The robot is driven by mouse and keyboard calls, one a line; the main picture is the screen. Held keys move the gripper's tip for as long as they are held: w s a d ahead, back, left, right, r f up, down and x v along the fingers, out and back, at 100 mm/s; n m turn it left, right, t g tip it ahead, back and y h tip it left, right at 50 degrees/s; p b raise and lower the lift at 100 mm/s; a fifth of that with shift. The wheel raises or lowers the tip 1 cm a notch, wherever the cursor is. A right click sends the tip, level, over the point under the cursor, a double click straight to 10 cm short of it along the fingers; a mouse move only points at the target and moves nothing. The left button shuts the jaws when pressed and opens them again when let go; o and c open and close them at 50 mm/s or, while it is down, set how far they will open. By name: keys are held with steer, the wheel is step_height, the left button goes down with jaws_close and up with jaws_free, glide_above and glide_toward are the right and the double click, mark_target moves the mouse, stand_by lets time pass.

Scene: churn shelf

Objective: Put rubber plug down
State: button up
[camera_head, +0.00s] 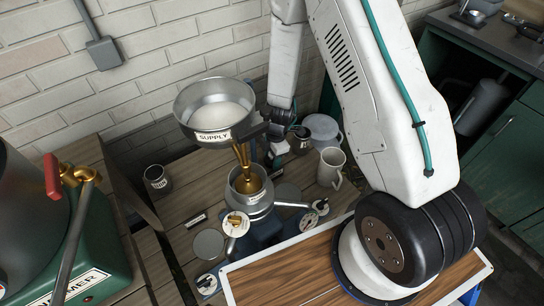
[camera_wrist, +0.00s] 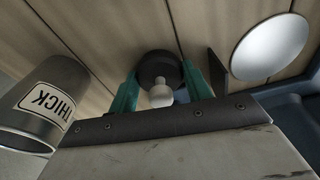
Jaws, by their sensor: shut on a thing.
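In the wrist view, the teal fingers of my gripper (camera_wrist: 160,92) are shut on the pale knob of the rubber plug (camera_wrist: 158,68), a dark round piece. The plug is over the wooden planks (camera_wrist: 100,30); I cannot tell whether it touches them. In the head view, my arm reaches down behind the supply funnel (camera_head: 214,112). I cannot make out the fingers or the plug clearly there.
A grey can marked THICK (camera_wrist: 45,105) stands at left in the wrist view, and a pale disc (camera_wrist: 270,47) lies at right. The head view shows a metal vessel (camera_head: 250,190) under the funnel, a jug (camera_head: 331,167) and a green machine (camera_head: 95,245).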

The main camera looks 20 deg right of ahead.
steer(key=o, duration=1)
steer(key=shift+f, duration=0.1)
